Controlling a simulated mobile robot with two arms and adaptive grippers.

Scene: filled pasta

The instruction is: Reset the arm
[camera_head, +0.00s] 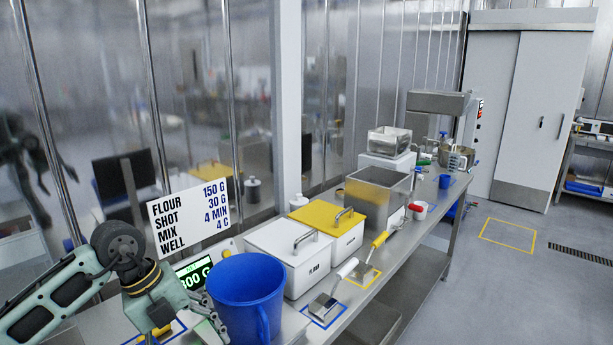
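My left arm comes in from the left. Its gripper (213,326) points down beside the left side of a large blue jug (245,290), at the bottom of the view. The fingers are small and partly cut off by the frame, so I cannot tell whether they are open or shut, or whether they touch the jug. The jug stands upright in front of a scale with a green display (194,273). My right gripper is not in view.
A white-lidded bin (288,252) and a yellow-lidded bin (330,216) stand right of the jug. Two scoops, white-handled (326,303) and yellow-handled (367,262), lie in front of them. A recipe sign (190,220) stands behind. Open floor (490,285) lies right of the bench.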

